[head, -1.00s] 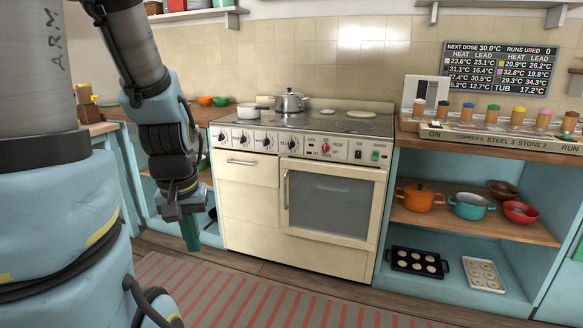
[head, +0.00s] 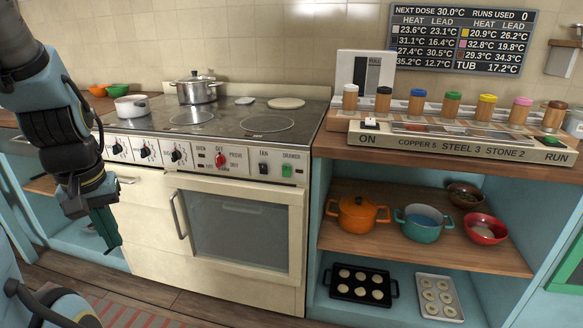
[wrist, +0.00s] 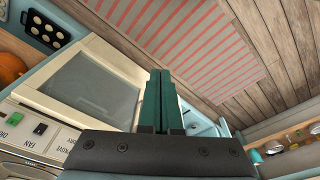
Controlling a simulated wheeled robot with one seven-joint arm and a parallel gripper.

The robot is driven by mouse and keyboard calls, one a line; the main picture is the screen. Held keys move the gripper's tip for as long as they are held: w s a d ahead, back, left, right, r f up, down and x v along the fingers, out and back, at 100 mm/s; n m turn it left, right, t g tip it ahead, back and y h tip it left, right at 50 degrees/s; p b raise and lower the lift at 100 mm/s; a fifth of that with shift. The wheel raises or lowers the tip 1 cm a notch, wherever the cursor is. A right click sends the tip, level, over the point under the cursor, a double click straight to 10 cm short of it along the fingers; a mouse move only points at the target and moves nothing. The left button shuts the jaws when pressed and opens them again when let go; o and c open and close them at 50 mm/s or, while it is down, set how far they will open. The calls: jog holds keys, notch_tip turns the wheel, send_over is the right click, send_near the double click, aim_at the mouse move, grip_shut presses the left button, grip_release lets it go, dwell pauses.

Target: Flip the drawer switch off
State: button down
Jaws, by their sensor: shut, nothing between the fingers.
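The drawer switch (head: 287,170) is a small rocker lit green under the label DRAWER, at the right end of the cream stove's front panel. It also shows as a green patch at the left of the wrist view (wrist: 40,128). My gripper (head: 113,246) hangs down at the left of the head view, in front of the stove's lower left side and well away from the switch. Its teal fingers (wrist: 160,88) are shut together with nothing between them.
The oven door handle (head: 178,215) sticks out below. The right counter holds a console (head: 455,145) and jars.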

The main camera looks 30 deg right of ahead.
jog(key=shift+w+d, duration=0.2)
jog(key=shift+d, duration=0.2)
jog(key=w+d+f+m+t+h, duration=0.25)
jog(key=w+d, duration=0.25)
jog(key=d, duration=0.4)
jog(key=w+d+f+m+t+h, duration=0.2)
jog(key=w+d+f+m, duration=0.15)
jog(key=w+d, duration=0.45)
jog(key=s+d+t+h, duration=0.1)
jog(key=d+t+h, duration=0.1)
jog(key=d, duration=0.7)
jog(key=s+d+m+t+h, duration=0.1)
jog(key=s+d+t+h, duration=0.1)
jog(key=d, duration=0.7)
jog(key=shift+s+r+h+b, duration=0.2)
jog(key=shift+h+b, duration=0.25)
jog(key=shift+h, duration=0.1)
jog(key=shift+d+t, duration=0.15)
jog(key=shift+t, duration=0.1)
